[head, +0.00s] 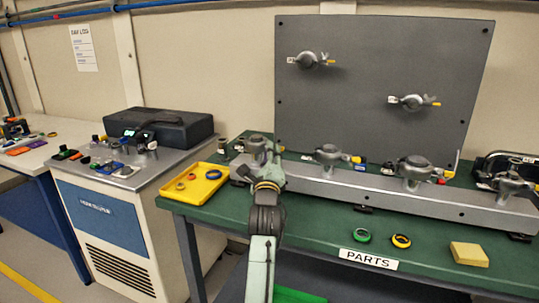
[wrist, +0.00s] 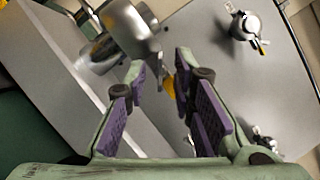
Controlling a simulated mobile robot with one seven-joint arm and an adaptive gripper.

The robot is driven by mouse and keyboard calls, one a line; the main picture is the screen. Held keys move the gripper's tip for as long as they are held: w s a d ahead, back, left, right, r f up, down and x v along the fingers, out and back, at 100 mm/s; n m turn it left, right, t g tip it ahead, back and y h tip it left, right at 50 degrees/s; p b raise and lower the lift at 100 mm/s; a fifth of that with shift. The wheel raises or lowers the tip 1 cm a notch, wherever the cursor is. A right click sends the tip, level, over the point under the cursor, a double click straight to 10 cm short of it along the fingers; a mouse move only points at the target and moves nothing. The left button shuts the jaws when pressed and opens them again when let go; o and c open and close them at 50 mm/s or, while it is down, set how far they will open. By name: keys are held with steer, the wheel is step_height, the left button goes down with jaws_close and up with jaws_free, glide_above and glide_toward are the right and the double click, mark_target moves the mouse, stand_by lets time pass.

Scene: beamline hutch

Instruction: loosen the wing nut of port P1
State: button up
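Clamped ports stand along a grey rail (head: 330,183) on the green bench. My gripper (head: 266,178) is at the leftmost rail port (head: 255,148). In the wrist view, a metal clamp (wrist: 125,32) is just beyond my fingertips, up and left. A yellow-orange part (wrist: 168,86), perhaps its wing nut, shows between the fingers, partly hidden by the right finger. My gripper (wrist: 160,68) is open, with purple pads apart; I cannot tell whether either pad touches it. Port labels are too small to read, so I cannot tell which is P1.
A grey upright panel (head: 380,60) behind the rail carries two more clamped ports. A yellow tray (head: 203,186) with rings lies left of my arm.

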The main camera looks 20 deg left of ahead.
jaws_close()
steer(key=shift+r+n+p, duration=0.1)
steer(key=shift+n+p, duration=0.2)
steer(key=shift+n, duration=0.2)
steer(key=n+g+h+p, duration=0.1)
steer(key=n+g, duration=0.1)
steer(key=n, duration=0.4)
steer(key=r+n+g+h+p, duration=0.1)
steer(key=n+g+h, duration=0.1)
steer(key=n, duration=0.4)
steer(key=n+g+h+p, duration=0.1)
steer(key=n+g+h, duration=0.1)
steer(key=n, duration=0.5)
steer(key=shift+a+r, duration=0.15)
steer(key=shift+a, duration=0.1)
stand_by(0.4)
steer(key=shift+h, duration=0.3)
stand_by(0.3)
jaws_free()
